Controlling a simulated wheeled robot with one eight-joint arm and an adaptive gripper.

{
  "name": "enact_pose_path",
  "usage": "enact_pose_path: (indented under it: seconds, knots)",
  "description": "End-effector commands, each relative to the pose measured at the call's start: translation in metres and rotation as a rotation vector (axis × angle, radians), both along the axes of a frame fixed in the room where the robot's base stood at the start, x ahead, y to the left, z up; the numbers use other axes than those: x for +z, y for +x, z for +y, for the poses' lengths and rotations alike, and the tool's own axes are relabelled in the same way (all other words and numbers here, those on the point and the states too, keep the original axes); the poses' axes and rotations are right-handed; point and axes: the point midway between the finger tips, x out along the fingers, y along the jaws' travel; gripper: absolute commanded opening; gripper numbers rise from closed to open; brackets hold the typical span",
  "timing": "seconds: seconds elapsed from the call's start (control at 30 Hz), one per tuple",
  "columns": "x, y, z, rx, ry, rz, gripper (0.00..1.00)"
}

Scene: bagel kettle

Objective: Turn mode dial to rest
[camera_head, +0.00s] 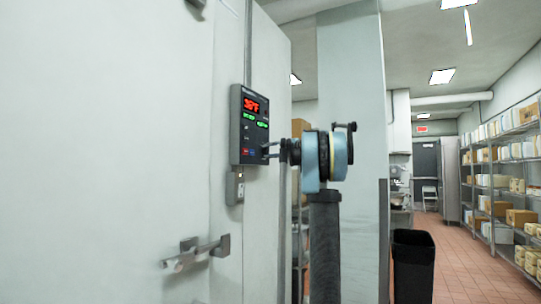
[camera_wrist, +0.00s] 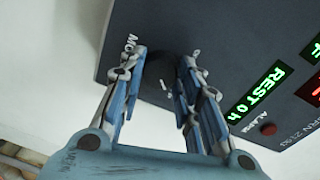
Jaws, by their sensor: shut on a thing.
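The dark control panel (camera_head: 236,128) is mounted on the pale wall, with a red display (camera_head: 251,105) and green readouts below it. My gripper (camera_head: 267,150) reaches the panel's lower right from the right. In the wrist view the panel (camera_wrist: 225,35) looks tilted, and a green readout (camera_wrist: 257,92) reads "REST 0 h". My gripper (camera_wrist: 162,60) has its two fingers on either side of the dark mode dial (camera_wrist: 163,64), shut on it. The dial blends into the panel, so its pointer is hard to see. Part of a label beginning "MO" shows beside the left fingertip.
A door handle (camera_head: 197,253) sticks out from the wall below the panel. A small grey box (camera_head: 235,188) sits just under the panel. A black bin (camera_head: 412,265) stands to the right, and stocked shelves (camera_head: 503,175) line the far right. The tiled aisle is clear.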

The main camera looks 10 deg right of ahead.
Motion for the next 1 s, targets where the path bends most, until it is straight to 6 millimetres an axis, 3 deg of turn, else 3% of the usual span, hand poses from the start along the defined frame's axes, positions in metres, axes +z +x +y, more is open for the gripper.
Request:
enact_pose_path:
  seconds: [0.47,0.5,0.57,1.0]
  knots:
    - [-0.0009,0.0013,-0.0013,-0.003,0.006,0.010,0.07]
    - [-0.0009,0.0012,-0.0013,-0.003,0.006,0.010,0.40]
    - [-0.0008,0.0011,-0.0012,-0.003,0.006,0.010,0.52]
    - [0.0002,-0.0036,-0.0056,-0.002,0.007,0.010,0.52]
